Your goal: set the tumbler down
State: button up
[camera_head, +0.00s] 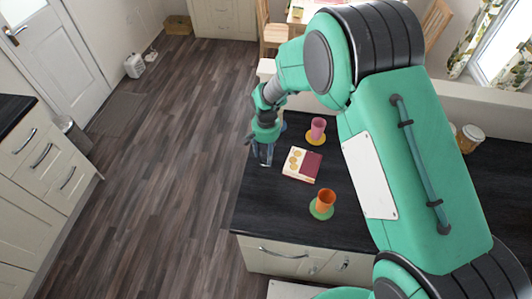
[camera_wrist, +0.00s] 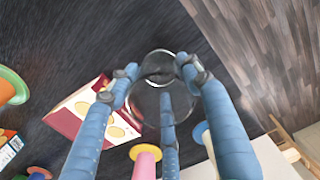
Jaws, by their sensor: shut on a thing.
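A clear glass tumbler (camera_wrist: 150,98) is held between the blue fingers of my gripper (camera_wrist: 160,78) in the wrist view. The fingers are closed around its sides, and the dark counter shows through the glass. In the head view my gripper (camera_head: 263,150) is over the left edge area of the dark counter (camera_head: 275,210), left of a red and cream book (camera_head: 302,164). The tumbler is hard to make out there. I cannot tell whether its base touches the counter.
A pink cup (camera_head: 318,128) stands on a yellow coaster behind the book. An orange cup (camera_head: 325,201) stands on a green coaster in front of it. A blue disc (camera_wrist: 201,131) lies near the pink cup. The counter left of the book is bare; wooden floor (camera_head: 180,180) lies beyond its edge.

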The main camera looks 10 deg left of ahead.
jog(key=shift+f, duration=0.15)
jog(key=o, duration=1.4)
notch_tip(320, 180, up, 12)
jog(key=shift+r+p, duration=0.2)
jog(key=shift+p, duration=0.1)
jog(key=shift+d+r, duration=0.1)
